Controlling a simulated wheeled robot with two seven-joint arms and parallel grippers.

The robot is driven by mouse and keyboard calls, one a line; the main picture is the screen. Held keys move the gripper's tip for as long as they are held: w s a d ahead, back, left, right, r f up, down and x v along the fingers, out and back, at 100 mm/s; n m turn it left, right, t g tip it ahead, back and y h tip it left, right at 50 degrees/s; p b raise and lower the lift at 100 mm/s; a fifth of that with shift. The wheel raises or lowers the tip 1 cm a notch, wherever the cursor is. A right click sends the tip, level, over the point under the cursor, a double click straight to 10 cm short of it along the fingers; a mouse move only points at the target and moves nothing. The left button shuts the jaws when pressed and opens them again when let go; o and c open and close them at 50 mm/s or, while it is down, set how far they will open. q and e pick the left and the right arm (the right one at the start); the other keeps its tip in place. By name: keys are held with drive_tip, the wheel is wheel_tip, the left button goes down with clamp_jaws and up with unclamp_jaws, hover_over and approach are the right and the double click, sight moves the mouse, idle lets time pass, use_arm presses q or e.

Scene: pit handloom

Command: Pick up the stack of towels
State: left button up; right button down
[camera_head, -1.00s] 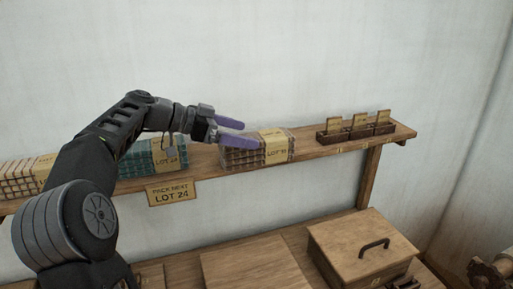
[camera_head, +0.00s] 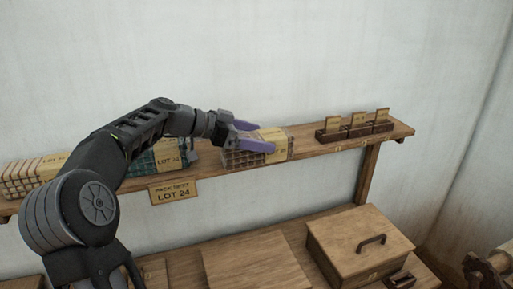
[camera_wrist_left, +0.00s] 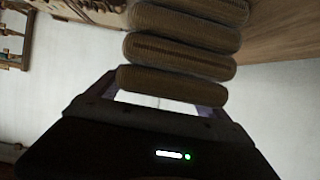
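Three stacks of folded towels stand on the wall shelf (camera_head: 325,143). The brown checked stack (camera_head: 240,159) has a tan paper band. The teal stack (camera_head: 143,163) has a band that reads LOT 24 and is partly hidden by my left arm. A pale striped stack (camera_head: 22,178) is at the far left. My left gripper (camera_head: 265,137) is open at the brown stack, its purple fingers overlapping it. In the left wrist view, brown folded towel edges (camera_wrist_left: 180,55) show just ahead of and between the spread fingers (camera_wrist_left: 160,90); contact is unclear. My right gripper is out of view.
A sign (camera_head: 173,192) reading LOT 24 hangs on the shelf front below the teal stack. A dark wooden holder with cards (camera_head: 356,131) stands at the shelf's right end. Below, a lidded wooden box (camera_head: 355,238) sits on the bench.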

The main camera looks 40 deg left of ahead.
sight(256, 136)
use_arm(q)
drive_tip(key=c, duration=1.6)
drive_tip(key=shift+o, duration=0.2)
drive_tip(key=shift+r, duration=0.1)
drive_tip(key=shift+r, duration=0.5)
wheel_tip(256, 136, up, 9)
drive_tip(key=shift+f+b, duration=0.1)
drive_tip(key=shift+b, duration=0.55)
